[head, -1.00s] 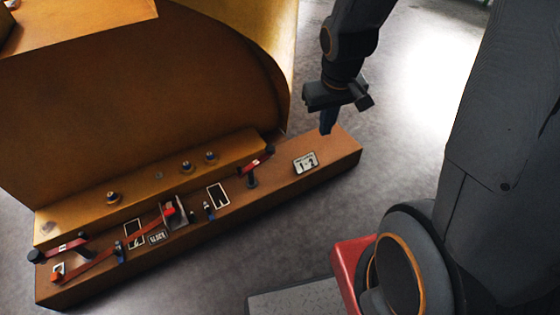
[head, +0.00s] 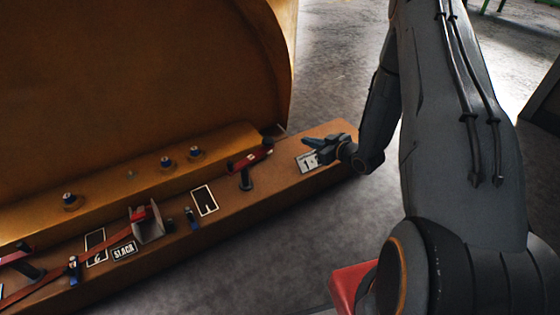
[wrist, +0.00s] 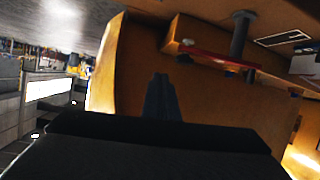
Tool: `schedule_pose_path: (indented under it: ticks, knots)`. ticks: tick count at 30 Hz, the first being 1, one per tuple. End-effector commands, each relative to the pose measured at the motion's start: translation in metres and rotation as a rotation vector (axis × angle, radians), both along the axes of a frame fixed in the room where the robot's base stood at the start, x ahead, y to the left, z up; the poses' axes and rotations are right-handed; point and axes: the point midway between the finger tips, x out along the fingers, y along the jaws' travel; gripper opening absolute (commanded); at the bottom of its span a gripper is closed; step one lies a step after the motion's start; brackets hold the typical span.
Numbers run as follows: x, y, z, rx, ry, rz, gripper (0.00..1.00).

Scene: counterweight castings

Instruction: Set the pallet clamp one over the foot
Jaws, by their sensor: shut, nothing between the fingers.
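A red-barred clamp (head: 250,160) on a dark post stands on the brown pallet (head: 345,135), near the right end of the casting's foot (head: 130,178). Its bar runs roughly along the foot's edge; I cannot tell whether it overlaps the foot. The bar also shows in the wrist view (wrist: 212,57). A second red clamp (head: 18,254) is at the far left, partly cut off. I cannot read which is clamp one. My gripper (head: 312,146) is shut and empty over the pallet's right end, right of the nearer clamp, partly covering a numbered plate (head: 306,163).
The large ochre casting (head: 120,80) rises behind the foot, which carries several bolts. A red strap, a grey bracket (head: 150,225), a SLACK plate (head: 124,251) and framed markings (head: 205,200) lie along the pallet. Grey floor (head: 300,250) is open in front.

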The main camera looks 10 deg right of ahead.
Motion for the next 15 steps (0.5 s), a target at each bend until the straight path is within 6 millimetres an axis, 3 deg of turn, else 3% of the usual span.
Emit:
schedule_pose_path:
  ticks: [1, 6, 10, 15]
  knots:
    - [0.0, 0.0, -0.034, 0.038, -0.036, 0.017, 0.0]
    - [-0.01, 0.005, -0.081, 0.158, -0.167, 0.075, 0.0]
    - [-0.02, 0.007, -0.101, 0.225, -0.234, 0.099, 0.0]
    - [-0.027, 0.007, -0.108, 0.265, -0.275, 0.113, 0.0]
